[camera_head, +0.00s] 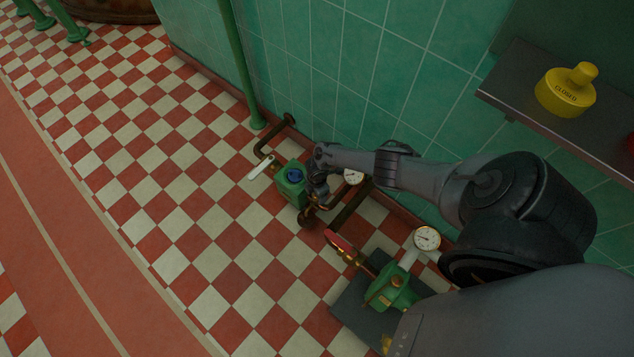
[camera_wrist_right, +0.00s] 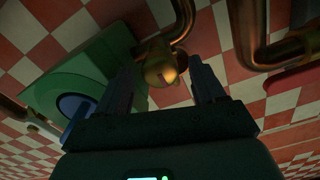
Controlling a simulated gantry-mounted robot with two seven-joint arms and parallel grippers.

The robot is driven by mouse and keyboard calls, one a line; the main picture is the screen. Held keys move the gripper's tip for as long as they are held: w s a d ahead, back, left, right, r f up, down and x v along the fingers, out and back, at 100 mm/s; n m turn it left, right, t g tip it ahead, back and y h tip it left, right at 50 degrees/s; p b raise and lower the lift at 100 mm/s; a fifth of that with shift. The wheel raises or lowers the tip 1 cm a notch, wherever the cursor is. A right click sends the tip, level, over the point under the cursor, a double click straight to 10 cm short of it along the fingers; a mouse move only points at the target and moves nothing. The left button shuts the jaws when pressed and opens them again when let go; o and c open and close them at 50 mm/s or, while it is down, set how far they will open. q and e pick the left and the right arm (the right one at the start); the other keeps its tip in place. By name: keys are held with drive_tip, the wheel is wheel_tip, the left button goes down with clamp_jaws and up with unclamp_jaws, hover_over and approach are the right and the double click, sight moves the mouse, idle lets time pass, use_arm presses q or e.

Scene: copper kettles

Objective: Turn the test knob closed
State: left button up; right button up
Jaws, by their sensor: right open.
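A round brass knob (camera_wrist_right: 160,66) shows in the right wrist view, on brass pipework beside a green pump body (camera_wrist_right: 72,82) with a blue round cap (camera_wrist_right: 75,104). I take it for the test knob. My right gripper (camera_wrist_right: 165,72) is open, with one finger on each side of the knob; whether the fingers touch it I cannot tell. In the head view the right gripper (camera_head: 316,188) is beside the green body (camera_head: 291,187), whose blue cap (camera_head: 295,175) faces up. The knob is not clearly made out there. My left gripper is not in view.
A white lever (camera_head: 260,166) and a pressure gauge (camera_head: 353,176) flank the green body. A second green unit (camera_head: 390,288) with a red lever (camera_head: 345,245) and gauge (camera_head: 427,239) is nearer. Checkered floor at left is clear.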

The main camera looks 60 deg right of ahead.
wheel_tip(320, 180, up, 11)
drive_tip(key=p, duration=0.8)
drive_tip(key=shift+f, duration=0.1)
